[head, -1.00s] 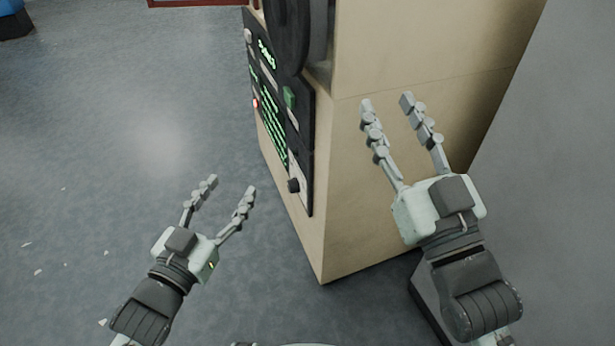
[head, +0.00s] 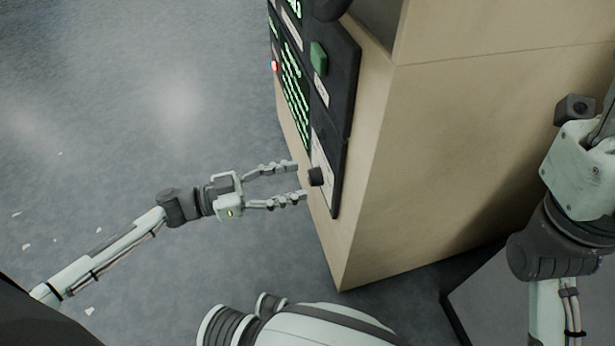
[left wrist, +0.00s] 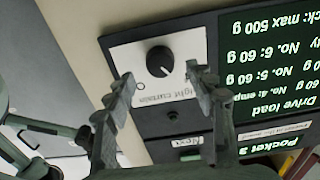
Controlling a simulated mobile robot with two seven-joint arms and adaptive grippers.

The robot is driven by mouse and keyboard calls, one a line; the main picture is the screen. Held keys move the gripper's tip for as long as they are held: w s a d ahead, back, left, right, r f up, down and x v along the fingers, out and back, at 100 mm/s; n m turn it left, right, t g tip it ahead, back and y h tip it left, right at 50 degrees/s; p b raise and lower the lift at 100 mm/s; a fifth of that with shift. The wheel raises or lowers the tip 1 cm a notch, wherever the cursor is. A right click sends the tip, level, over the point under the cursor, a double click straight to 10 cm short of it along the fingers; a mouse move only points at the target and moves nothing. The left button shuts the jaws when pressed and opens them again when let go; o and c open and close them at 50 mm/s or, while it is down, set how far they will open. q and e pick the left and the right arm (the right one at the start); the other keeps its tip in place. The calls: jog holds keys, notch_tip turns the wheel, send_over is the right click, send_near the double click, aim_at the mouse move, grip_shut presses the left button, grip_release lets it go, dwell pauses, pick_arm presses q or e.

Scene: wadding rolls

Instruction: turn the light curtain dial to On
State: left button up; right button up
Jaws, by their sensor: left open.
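The light curtain dial (head: 316,177) is a small black knob on a white plate low on the machine's front panel. In the left wrist view the dial (left wrist: 160,61) appears upside down with its label, partly hidden by a finger, reading "curtain". In the left wrist view the fingers (left wrist: 160,80) flank the knob.
The beige machine cabinet (head: 440,150) fills the middle right. Its black panel carries a green button (head: 318,58), a red light (head: 275,66) and a green-text screen (left wrist: 265,60). A "Next" button label (left wrist: 187,142) lies near the dial. The floor at left is clear apart from small scraps.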

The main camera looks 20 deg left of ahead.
aim_at(309, 177)
pick_arm(q)
jog(key=shift+x, duration=1.75)
jog(key=shift+c, duration=0.4)
jog(key=c, duration=1.1)
jog(key=shift+o, duration=0.2)
